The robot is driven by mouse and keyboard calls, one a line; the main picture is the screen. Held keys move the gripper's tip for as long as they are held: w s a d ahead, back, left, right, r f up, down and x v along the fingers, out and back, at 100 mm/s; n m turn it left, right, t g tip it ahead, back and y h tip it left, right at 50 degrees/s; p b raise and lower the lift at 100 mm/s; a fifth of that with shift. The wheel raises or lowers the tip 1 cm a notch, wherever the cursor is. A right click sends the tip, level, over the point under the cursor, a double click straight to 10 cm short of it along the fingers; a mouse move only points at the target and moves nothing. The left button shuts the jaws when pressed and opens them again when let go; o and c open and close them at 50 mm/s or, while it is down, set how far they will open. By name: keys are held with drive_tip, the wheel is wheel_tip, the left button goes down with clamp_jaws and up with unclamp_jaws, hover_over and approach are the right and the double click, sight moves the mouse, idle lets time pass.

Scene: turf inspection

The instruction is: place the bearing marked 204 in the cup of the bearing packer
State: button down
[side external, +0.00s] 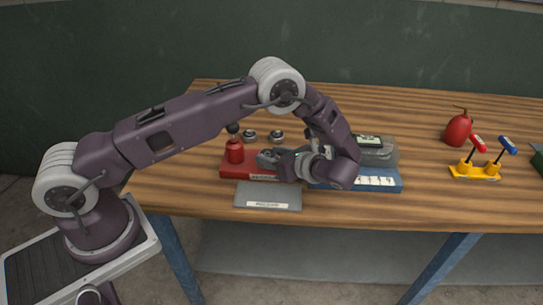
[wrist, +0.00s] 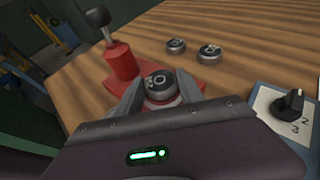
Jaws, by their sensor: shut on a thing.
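A bearing (wrist: 159,80) with a dark marked top is between the two fingers of my gripper (wrist: 158,92) in the wrist view. My gripper is shut on it; its marking is too small to read surely. The red bearing packer (wrist: 118,60) has a post with a black-knobbed lever and a flat red base. The held bearing is over that base, at a pale round part that may be the cup; I cannot tell whether it is seated. In the side view my gripper (side external: 268,158) is low over the packer base (side external: 232,170) and hides the bearing.
Two more bearings (wrist: 176,46) (wrist: 210,52) stand on the table behind the packer. A blue-based device with a dial (wrist: 289,103) is close on the right. A grey labelled plate (side external: 268,192) lies in front. A red can (side external: 458,131) and yellow stand (side external: 476,170) are farther right.

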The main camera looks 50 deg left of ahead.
drive_tip(key=shift+f, duration=0.1)
drive_tip(key=c, duration=0.7)
unclamp_jaws()
drive_tip(key=shift+f, duration=0.1)
drive_tip(key=shift+c, duration=0.2)
drive_tip(key=shift+d+r, duration=0.25)
drive_tip(key=v, duration=1.1)
drive_tip(key=shift+d, duration=0.3)
drive_tip(key=s+a+r+n+h, duration=0.35)
drive_tip(key=s+r, duration=0.25)
drive_tip(key=r, duration=0.3)
drive_tip(key=s+a+r+n+h, duration=0.2)
drive_tip(key=s+r+n+h, duration=0.35)
drive_tip(key=r, duration=0.45)
drive_tip(key=s+d+r+n+t+h, duration=0.1)
drive_tip(key=s+n+t+h, duration=0.3)
drive_tip(key=s+n, duration=0.5)
drive_tip(key=s+d+t, duration=0.1)
drive_tip(key=s, duration=0.6)
drive_tip(key=shift+d+r+t, duration=0.25)
drive_tip(key=shift+t, duration=0.05)
